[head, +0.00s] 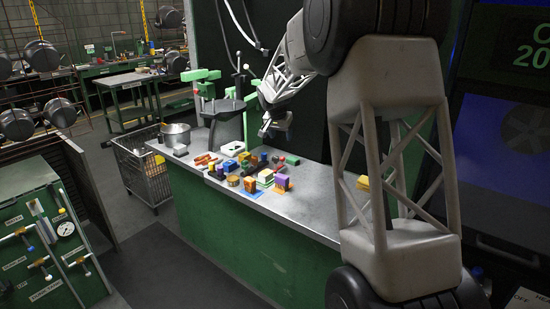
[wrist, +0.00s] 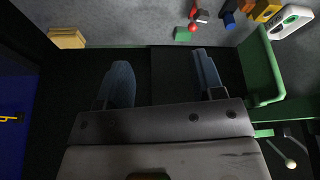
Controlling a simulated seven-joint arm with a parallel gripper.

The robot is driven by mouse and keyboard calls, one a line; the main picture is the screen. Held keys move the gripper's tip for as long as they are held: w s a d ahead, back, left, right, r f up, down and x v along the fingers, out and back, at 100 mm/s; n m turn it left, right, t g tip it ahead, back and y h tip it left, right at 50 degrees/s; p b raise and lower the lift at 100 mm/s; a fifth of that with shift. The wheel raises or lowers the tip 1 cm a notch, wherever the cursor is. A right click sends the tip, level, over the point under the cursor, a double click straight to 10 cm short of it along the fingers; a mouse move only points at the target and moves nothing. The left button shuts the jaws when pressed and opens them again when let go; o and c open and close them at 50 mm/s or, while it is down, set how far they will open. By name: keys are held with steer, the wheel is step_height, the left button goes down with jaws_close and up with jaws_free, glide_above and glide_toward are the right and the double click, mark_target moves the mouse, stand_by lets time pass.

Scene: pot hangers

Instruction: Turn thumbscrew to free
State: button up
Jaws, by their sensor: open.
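My gripper (head: 277,131) hangs above the back right part of the workbench in the head view, near a green upright fixture (head: 249,112). In the wrist view my gripper (wrist: 160,67) shows two blue-grey fingers set wide apart, with nothing between them. A green frame (wrist: 262,72) stands to the right of the fingers there. I cannot pick out the thumbscrew for certain in either view. A thin rod with a pale round knob (wrist: 290,163) shows at the lower right of the wrist view, apart from the fingers.
The grey workbench (head: 305,208) holds several coloured blocks (head: 281,183) and a metal pot (head: 175,134). A dark stand (head: 225,106) and another green fixture (head: 203,88) rise at its back left. The bench's front right is largely clear. A wire cart (head: 145,170) stands at left.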

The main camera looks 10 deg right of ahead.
steer(key=m, duration=0.1)
glide_toward(275, 158)
steer(key=f, duration=0.1)
steer(key=shift+w+f, duration=0.15)
steer(key=shift+w, duration=0.15)
steer(key=shift+h, duration=0.3)
steer(key=shift+x, duration=3.9)
steer(key=c, duration=0.9)
